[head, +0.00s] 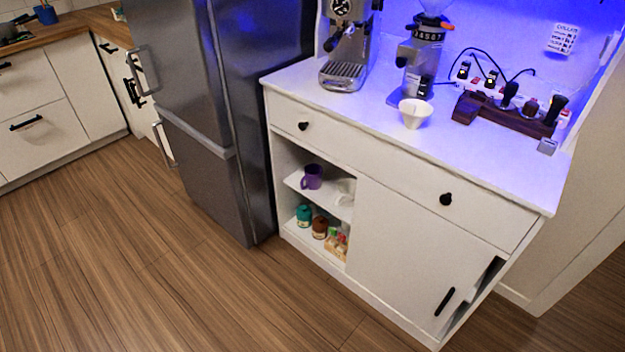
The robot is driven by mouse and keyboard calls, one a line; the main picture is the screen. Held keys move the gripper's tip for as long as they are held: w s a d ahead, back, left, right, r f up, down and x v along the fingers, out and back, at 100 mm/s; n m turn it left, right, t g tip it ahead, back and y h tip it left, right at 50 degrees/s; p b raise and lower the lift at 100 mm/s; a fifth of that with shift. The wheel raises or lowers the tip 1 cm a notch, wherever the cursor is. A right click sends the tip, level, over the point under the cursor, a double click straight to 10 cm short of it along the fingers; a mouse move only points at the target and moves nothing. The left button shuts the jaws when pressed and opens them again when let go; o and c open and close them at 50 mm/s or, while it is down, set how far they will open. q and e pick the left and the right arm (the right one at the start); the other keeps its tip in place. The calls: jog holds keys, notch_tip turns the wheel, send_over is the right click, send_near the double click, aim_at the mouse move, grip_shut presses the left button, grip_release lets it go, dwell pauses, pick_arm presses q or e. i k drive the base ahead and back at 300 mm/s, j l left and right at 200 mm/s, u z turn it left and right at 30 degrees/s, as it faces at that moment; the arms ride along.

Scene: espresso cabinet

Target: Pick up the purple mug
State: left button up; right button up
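The purple mug (312,176) stands upright on the middle shelf (295,182) inside the open left part of the white cabinet (430,225). Its handle seems to point to the left. A white cup (345,190) stands to its right on the same shelf, partly hidden by the cabinet's front panel. Neither of my grippers shows in the head view.
Several jars, one teal (303,214), stand on the shelf below the mug. The sliding door (410,250) covers the cabinet's right part. The fridge (185,100) stands left. The wooden floor (170,270) in front is clear.

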aim_at(314, 172)
jog(key=i+j+z, duration=0.1)
jog(key=j, duration=0.3)
jog(key=i+j+z, duration=0.1)
jog(key=i+j, duration=0.15)
jog(key=j, duration=0.2)
jog(key=i+j, duration=0.2)
jog(key=j, duration=0.2)
jog(key=i+j+z, duration=0.15)
jog(key=j, duration=0.3)
jog(key=i+j+z, duration=0.1)
jog(key=j, duration=0.35)
jog(key=i+j+z, duration=0.1)
jog(key=j, duration=0.35)
jog(key=i+j+z, duration=0.1)
jog(key=j, duration=0.35)
jog(key=i, duration=0.1)
